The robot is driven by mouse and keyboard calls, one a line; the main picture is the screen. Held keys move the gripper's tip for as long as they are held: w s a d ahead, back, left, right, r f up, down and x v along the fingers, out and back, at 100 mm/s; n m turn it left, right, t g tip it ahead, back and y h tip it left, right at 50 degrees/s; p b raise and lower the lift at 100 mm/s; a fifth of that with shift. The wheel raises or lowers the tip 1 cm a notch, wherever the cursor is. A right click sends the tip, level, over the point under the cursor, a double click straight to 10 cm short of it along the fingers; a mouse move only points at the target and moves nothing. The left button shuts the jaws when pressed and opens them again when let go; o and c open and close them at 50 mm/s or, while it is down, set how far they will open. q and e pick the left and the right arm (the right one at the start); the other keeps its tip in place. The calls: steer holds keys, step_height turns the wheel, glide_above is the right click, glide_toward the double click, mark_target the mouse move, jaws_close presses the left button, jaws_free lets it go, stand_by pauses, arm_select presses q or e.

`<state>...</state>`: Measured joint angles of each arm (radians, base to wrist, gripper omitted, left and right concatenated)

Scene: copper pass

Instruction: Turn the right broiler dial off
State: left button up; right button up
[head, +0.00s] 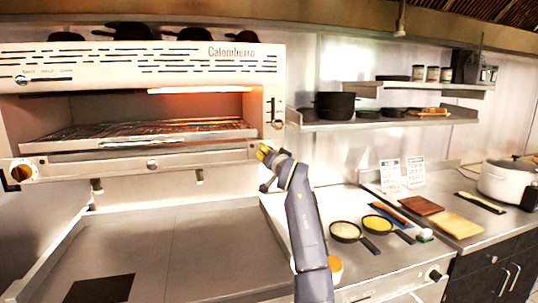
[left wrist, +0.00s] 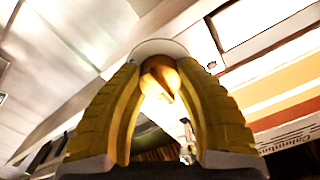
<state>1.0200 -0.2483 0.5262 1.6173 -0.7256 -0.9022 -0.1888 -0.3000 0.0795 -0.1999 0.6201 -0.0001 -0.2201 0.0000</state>
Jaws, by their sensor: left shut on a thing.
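The broiler (head: 150,60) is a white unit on the left of the head view, with a glowing orange element at the right of its opening. My left gripper (head: 264,152) is at its lower right front corner. In the left wrist view the two yellow fingers are on either side of the right broiler dial (left wrist: 160,75), a brass-orange knob on a white disc, and are shut on it. In the head view the gripper hides most of this dial. The left dial (head: 22,172) shows uncovered at the far left. My right gripper is not in view.
A wire rack (head: 140,132) sits inside the broiler. Below it is a grey steel counter (head: 200,240). To the right are two small pans (head: 345,231), cutting boards (head: 421,205) and a white cooker (head: 508,180). A wall shelf (head: 340,122) holds dark pots.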

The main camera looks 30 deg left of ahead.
arm_select(q)
steer(key=shift+d+r, duration=0.1)
steer(key=shift+r, duration=0.3)
steer(key=o, duration=1)
steer(key=shift+w+d+f, duration=0.1)
steer(key=o, duration=0.3)
steer(key=shift+f, duration=0.15)
steer(key=shift+o, duration=0.2)
steer(key=v, duration=0.7)
steer(key=shift+s, duration=0.2)
steer(key=shift+d, duration=0.1)
